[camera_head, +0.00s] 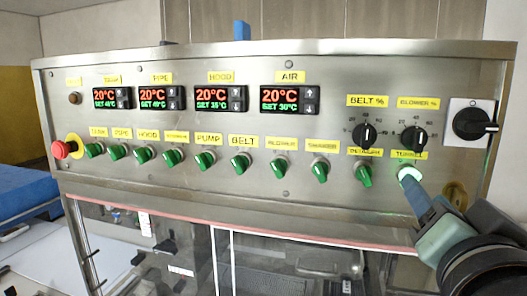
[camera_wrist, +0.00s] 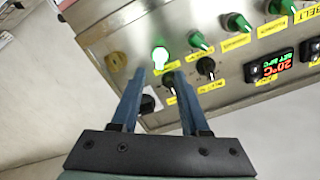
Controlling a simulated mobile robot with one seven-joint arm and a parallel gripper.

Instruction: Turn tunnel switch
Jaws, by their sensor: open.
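The tunnel switch (camera_head: 407,173) is a round knob at the right end of the lower row, under the yellow TUNNEL label (camera_head: 409,155). It glows bright whitish green, and its exact angle is hard to read in the glare. In the wrist view the glowing switch (camera_wrist: 160,56) shows just beyond and between my two blue fingertips. My gripper (camera_head: 416,187) comes from the lower right. It also shows in the wrist view (camera_wrist: 160,76), with its fingers apart and nothing held. I cannot tell whether a finger touches the switch.
A green detergent switch (camera_head: 364,176) sits just left. Black dials (camera_head: 413,138) are above, and a black rotary switch (camera_head: 474,124) is at the right edge. A red emergency button (camera_head: 61,149) is far left. Clear panels and a red edge lie below the steel panel (camera_head: 250,190).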

